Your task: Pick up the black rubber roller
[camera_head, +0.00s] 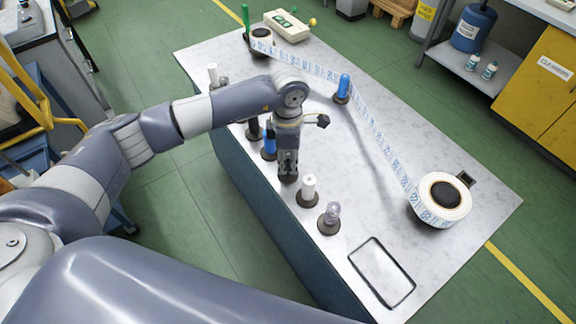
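A row of small upright rollers on dark round bases runs along the near left edge of the grey table (400,150). A dark roller (254,129) stands in it beside a blue one (269,146); it is partly hidden by my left arm. My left gripper (288,168) points straight down in the row, between the blue roller and a white one (309,187). A dark base shows right under its fingertips. Whether a black roller stands between the fingers, and whether they are shut, I cannot tell. My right gripper is not in view.
A clear-topped roller (331,213) stands near a rectangular outline (382,272). A printed web runs from a far roll (262,40) past a blue-topped post (343,88) to a large white roll (440,200).

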